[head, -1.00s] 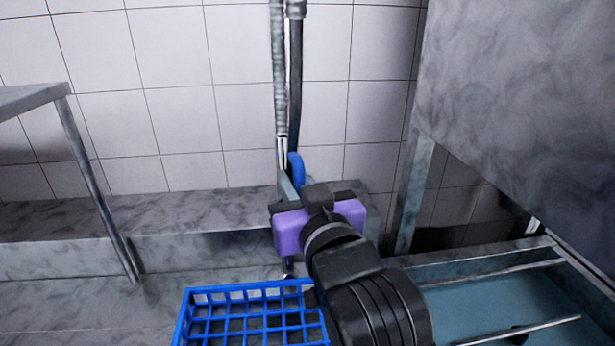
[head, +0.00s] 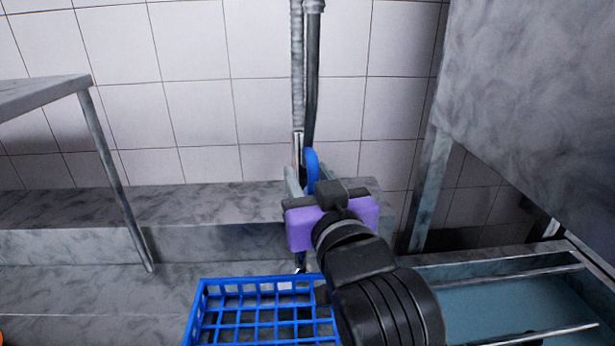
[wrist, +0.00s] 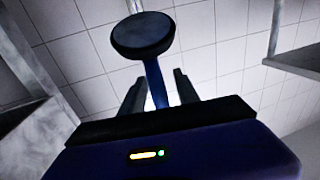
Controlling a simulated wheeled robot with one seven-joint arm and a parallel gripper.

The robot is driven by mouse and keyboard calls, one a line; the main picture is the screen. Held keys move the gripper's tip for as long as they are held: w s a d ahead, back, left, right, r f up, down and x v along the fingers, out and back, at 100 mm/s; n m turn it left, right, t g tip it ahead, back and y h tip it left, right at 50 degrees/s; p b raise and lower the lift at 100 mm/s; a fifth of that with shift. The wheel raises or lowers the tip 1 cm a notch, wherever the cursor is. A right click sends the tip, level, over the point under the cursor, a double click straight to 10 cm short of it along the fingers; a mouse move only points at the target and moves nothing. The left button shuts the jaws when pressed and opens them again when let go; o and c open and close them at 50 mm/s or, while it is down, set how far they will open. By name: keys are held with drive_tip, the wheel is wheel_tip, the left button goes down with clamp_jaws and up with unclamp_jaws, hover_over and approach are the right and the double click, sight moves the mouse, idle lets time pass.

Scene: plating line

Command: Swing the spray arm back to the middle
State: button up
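The spray arm hangs against the tiled wall as a grey hose and pipe (head: 298,85) with a blue handle (head: 312,165) at its lower end. In the wrist view a blue stem (wrist: 155,85) rises to a dark round head (wrist: 143,35). My gripper (wrist: 160,88), with a purple body in the head view, is at the handle. Its two fingers stand apart on either side of the stem, and a narrow gap shows on the right. In the head view one grey finger shows left of the handle; the other is hidden.
A blue wire rack (head: 262,284) sits on the counter below my gripper. A blue-green basin (head: 500,310) with metal rails lies right, under a large grey hood panel (head: 540,100). A grey shelf (head: 40,95) with a leg stands left. An orange thing (head: 2,338) peeks in at lower left.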

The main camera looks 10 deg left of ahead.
drive_tip(key=b+v, duration=0.1)
drive_tip(key=v, duration=0.6)
drive_tip(key=shift+s+b, duration=0.3)
drive_tip(key=shift+d, duration=0.1)
wheel_tip(320, 180, up, 4)
drive_tip(key=s+t+y, duration=0.1)
drive_tip(key=t, duration=0.2)
drive_tip(key=s+d+f+m+h, duration=0.1)
drive_tip(key=s+d+f+h, duration=0.1)
drive_tip(key=s+d+f, duration=0.65)
drive_tip(key=s+d+f+m+h, duration=0.2)
drive_tip(key=s+d+f, duration=0.35)
drive_tip(key=f, duration=0.55)
drive_tip(key=s+d+f+g+h, duration=0.1)
drive_tip(key=s+d+f, duration=0.2)
drive_tip(key=s, duration=0.3)
drive_tip(key=s+d+f+m+g+h, duration=0.1)
drive_tip(key=s+d+f+g, duration=0.1)
drive_tip(key=s+f, duration=0.3)
drive_tip(key=s+d+f+g+h, duration=0.1)
drive_tip(key=s+d+f, duration=0.2)
drive_tip(key=s+f, duration=0.2)
drive_tip(key=s, duration=0.3)
drive_tip(key=shift+s+d+g+h, duration=0.3)
drive_tip(key=shift+s+g+h, duration=0.1)
